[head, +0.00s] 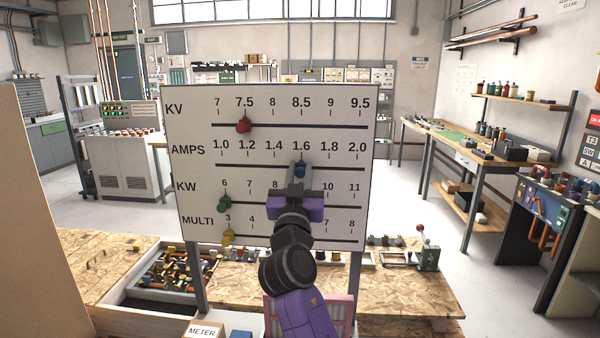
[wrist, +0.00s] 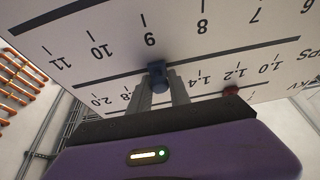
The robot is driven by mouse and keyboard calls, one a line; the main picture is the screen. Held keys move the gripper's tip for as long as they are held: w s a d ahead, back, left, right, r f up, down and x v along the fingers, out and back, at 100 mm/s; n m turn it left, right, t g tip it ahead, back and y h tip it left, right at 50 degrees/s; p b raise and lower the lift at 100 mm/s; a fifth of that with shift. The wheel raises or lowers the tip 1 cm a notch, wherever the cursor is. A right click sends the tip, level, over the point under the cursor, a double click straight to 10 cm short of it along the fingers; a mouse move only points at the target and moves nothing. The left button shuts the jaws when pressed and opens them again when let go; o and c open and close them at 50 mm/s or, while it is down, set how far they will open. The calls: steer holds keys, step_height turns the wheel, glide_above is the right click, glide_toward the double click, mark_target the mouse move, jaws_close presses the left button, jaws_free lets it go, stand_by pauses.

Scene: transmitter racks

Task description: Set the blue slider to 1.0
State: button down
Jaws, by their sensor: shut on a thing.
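The blue slider (head: 300,170) sits on the AMPS track of the white panel (head: 330,235), at about the 1.6 mark. The AMPS scale runs from 1.0 at the left to 2.0 at the right. My gripper (head: 299,175) is in front of the panel with its fingers shut on the blue slider. In the wrist view the panel appears upside down, and the blue slider (wrist: 158,78) shows between the two grey fingertips, hiding the number there.
A red slider (head: 243,125) is on the KV track near 7.5. A green slider (head: 224,202) is on the KW track near 6, and a yellow slider (head: 228,237) is on MULTI near 3. The AMPS track left of the blue slider is clear.

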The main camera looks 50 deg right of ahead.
steer(key=shift+w+a, duration=0.1)
stand_by(0.8)
steer(key=shift+w+a+f+b, duration=0.15)
steer(key=shift+w+a+b, duration=0.1)
steer(key=shift+b, duration=0.3)
steer(key=w+a+b, duration=0.3)
steer(key=w+b, duration=0.2)
steer(key=w+a+b, duration=0.3)
steer(key=w+b, duration=0.1)
steer(key=b, duration=0.1)
steer(key=w+a+b, duration=0.3)
steer(key=w+b, duration=0.2)
steer(key=shift+w+a, duration=0.3)
steer(key=shift+w, duration=0.05)
steer(key=shift+w+a+r+b, duration=0.2)
steer(key=shift+w+a+b, duration=0.1)
steer(key=shift+w+a, duration=0.25)
steer(key=shift+w, duration=0.1)
steer(key=c, duration=1.3)
jaws_free()
steer(key=shift+o, duration=0.2)
steer(key=shift+d, duration=0.1)
